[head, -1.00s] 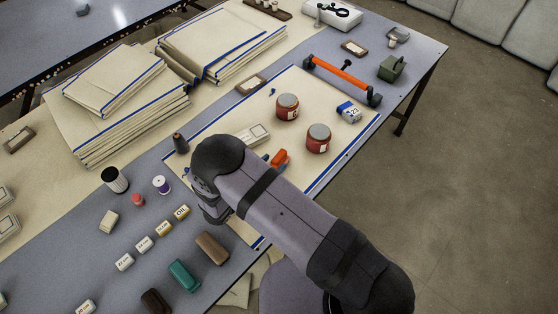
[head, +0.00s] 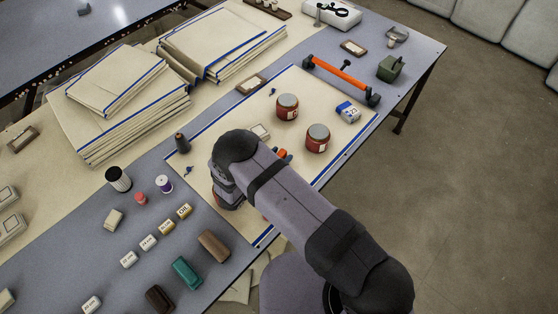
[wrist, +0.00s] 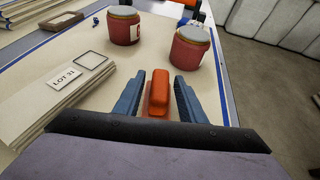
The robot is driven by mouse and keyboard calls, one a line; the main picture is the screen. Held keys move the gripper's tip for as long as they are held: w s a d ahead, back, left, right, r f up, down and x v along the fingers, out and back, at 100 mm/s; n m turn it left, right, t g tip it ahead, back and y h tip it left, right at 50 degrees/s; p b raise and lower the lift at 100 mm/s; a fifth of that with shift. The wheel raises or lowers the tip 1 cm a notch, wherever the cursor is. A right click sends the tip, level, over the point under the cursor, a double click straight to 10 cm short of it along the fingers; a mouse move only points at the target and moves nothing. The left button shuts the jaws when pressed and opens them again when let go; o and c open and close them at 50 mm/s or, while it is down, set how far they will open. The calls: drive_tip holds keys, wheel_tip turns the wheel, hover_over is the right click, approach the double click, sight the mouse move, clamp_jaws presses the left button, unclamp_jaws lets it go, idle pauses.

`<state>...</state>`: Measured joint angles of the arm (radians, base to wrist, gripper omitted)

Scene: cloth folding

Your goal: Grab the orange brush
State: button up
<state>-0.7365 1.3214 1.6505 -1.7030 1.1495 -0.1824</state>
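The orange brush (wrist: 157,92) shows in the wrist view as an orange, block-like piece between my gripper's fingers. In the head view only a small orange part (head: 282,153) shows beside my arm; the rest is hidden. My gripper (wrist: 157,77) is open, with one blue-grey finger on each side of the brush. Gaps show between it and both fingers. The near part of the brush is hidden behind the gripper body. In the head view my arm covers the fingers.
Two red jars with grey lids (head: 287,106) (head: 318,138) stand ahead on the blue-edged cream cloth. A long orange-handled bar (head: 340,72) lies beyond them. A cloth stack with a LOT 31 card (wrist: 68,78) is left of my gripper. Small blocks (head: 166,226) line the near left.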

sight(279, 156)
clamp_jaws()
drive_tip(key=shift+r, duration=0.2)
drive_tip(key=shift+r+b, duration=0.95)
drive_tip(key=shift+r, duration=3.9)
